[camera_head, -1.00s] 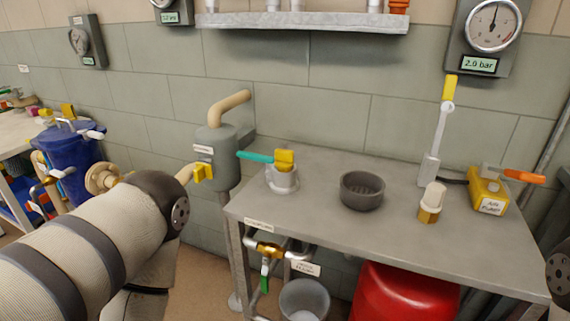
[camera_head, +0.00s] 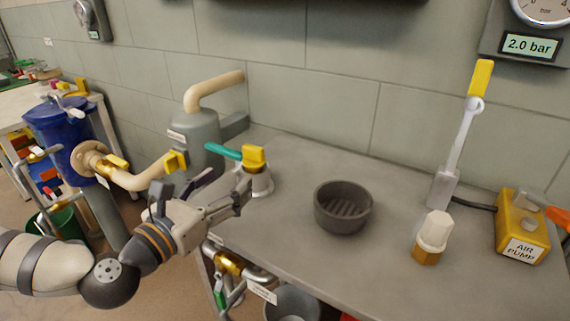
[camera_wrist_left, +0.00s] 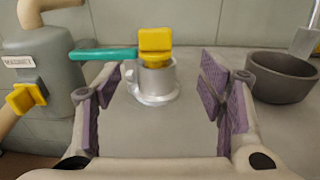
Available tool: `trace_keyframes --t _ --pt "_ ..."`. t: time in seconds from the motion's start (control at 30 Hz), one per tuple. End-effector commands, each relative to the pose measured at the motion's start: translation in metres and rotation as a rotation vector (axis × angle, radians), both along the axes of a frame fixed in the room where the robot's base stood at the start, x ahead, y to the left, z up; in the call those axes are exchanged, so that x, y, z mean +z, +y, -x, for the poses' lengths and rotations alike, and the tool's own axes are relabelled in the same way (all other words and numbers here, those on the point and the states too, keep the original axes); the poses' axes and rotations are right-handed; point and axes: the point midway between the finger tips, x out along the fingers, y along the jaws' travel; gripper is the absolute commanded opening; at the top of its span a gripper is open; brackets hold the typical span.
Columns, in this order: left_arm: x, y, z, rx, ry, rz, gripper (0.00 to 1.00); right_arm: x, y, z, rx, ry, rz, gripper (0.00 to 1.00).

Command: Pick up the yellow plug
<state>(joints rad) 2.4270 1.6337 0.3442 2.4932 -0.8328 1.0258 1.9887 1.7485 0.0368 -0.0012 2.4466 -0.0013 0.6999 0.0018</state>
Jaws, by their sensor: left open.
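The yellow plug (camera_head: 254,157) sits upright in the top of a silver metal fitting (camera_head: 261,185) near the left end of the grey bench. A teal lever (camera_head: 224,152) sticks out to the left from the fitting. The plug also shows in the left wrist view (camera_wrist_left: 155,41), ahead of and between the fingers. My left gripper (camera_head: 229,186) is open and empty at the bench's left edge, in front of the fitting and apart from the plug. Its purple finger pads (camera_wrist_left: 160,97) show on both sides in the wrist view. My right gripper is out of view.
A dark round bowl (camera_head: 343,206) stands right of the fitting. Farther right are a white-capped brass piece (camera_head: 432,237), an upright yellow-tipped stand (camera_head: 458,140) and the yellow air pump (camera_head: 522,226). A grey tank (camera_head: 203,135) with a beige pipe stands left behind.

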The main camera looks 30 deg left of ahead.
Motion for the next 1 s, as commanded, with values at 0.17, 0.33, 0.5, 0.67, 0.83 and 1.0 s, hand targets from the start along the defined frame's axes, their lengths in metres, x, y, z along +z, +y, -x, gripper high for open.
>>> trace_keyframes --t 0.17,0.33,0.5,0.67,0.83,1.0 --pt "-0.003 0.001 -0.034 0.001 -0.003 0.011 0.63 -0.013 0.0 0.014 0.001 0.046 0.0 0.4" --pt "-0.001 0.001 -0.063 0.005 -0.005 0.013 0.63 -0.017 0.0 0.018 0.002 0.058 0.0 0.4" --pt "0.007 0.003 -0.091 0.003 -0.009 0.009 0.63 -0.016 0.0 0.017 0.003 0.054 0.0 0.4" --pt "0.006 0.004 -0.116 0.004 -0.004 0.012 0.63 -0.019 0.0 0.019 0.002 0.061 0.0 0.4" --pt "0.007 0.004 -0.12 0.005 -0.005 0.015 0.63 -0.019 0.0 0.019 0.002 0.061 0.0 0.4" --pt "0.007 0.004 -0.119 0.005 -0.005 0.015 0.43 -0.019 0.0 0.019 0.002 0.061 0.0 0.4"
